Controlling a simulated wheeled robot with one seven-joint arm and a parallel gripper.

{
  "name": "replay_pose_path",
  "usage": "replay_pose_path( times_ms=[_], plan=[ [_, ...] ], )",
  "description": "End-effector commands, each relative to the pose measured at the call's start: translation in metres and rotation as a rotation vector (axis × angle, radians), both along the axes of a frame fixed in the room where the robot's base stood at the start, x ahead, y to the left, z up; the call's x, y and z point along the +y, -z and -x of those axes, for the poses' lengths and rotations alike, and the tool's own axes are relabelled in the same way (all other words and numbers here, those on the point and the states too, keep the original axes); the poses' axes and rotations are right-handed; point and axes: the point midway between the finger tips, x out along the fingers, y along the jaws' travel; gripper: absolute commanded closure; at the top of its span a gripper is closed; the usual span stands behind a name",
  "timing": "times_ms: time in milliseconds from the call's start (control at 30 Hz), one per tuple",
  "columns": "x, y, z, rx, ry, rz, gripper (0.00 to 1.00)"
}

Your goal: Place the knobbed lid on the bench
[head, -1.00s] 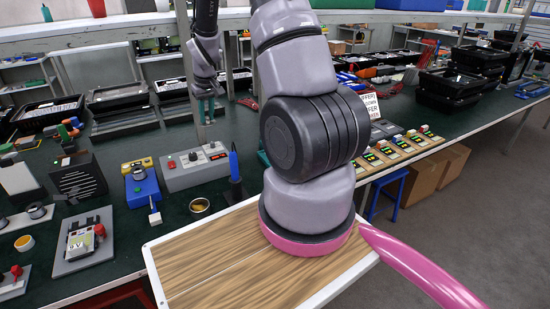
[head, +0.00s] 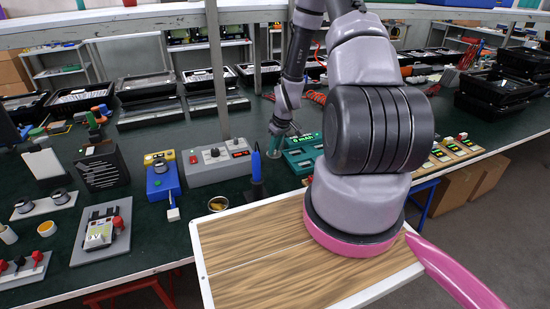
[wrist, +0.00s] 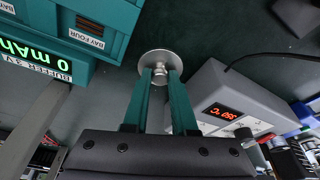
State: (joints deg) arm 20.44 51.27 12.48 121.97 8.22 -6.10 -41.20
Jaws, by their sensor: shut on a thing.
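The knobbed lid (wrist: 160,56) is a round grey metal disc with a small knob, seen in the wrist view. My gripper (wrist: 160,73) has its teal fingers shut on the knob, with the disc beyond the fingertips. Behind it lies the dark green bench (wrist: 205,45); I cannot tell whether the lid touches it. In the head view my gripper (head: 277,143) is low over the bench (head: 235,117), just left of a teal unit; the lid is too small to make out there.
The teal bay unit (head: 305,152) stands close on the right; it also fills the upper left of the wrist view (wrist: 100,22). A grey control box (head: 215,163) with a red display is on the left, and a blue tool in a holder (head: 256,168) stands in front.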

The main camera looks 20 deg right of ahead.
Motion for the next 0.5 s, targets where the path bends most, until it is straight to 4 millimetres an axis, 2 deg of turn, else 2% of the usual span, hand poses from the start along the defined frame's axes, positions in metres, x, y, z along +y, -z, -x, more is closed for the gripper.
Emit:
replay_pose_path(
  times_ms=[267, 500],
  plan=[
    [0.0, 0.038, 0.001, 0.002, 0.001, 0.0, 1.0],
    [0.0, 0.042, 0.0, 0.0, 0.0, 0.0, 1.0]
  ],
)
